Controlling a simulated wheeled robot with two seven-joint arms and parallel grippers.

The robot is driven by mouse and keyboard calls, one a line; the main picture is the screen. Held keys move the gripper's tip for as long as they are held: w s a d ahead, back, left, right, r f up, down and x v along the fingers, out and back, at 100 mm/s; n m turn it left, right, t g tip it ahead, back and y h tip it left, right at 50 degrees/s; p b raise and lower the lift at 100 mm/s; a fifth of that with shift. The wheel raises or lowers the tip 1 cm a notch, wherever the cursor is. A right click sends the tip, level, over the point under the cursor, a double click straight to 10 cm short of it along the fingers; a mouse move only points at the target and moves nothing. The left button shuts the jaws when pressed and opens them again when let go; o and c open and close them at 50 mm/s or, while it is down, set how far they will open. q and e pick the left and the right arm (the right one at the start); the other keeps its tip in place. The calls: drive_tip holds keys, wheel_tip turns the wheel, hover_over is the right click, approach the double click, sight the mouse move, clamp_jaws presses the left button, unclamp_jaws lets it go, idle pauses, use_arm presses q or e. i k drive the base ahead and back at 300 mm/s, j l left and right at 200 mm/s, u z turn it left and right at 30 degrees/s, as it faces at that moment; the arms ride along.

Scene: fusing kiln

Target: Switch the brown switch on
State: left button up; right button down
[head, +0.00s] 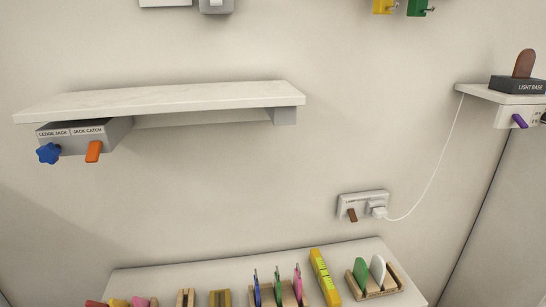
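The brown switch (352,215) is a small brown lever on the left half of a white wall plate (362,204), low on the wall right of centre. The lever tilts downward and out; I cannot tell from this whether it is on. A white plug (379,212) sits in the plate's right half, with a white cord (437,160) running up to the right shelf. Neither of my grippers is in view.
A white ledge (170,99) juts from the wall at left, with a blue knob (48,153) and orange lever (93,151) below. A table (215,276) under the plate holds racks and a yellow level (325,277). A right shelf (500,94) carries a light base (517,85).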

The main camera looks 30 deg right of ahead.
sight(353, 217)
drive_tip(key=i+j+z, duration=0.3)
drive_tip(key=z, duration=0.15)
drive_tip(key=i+j+z, duration=0.45)
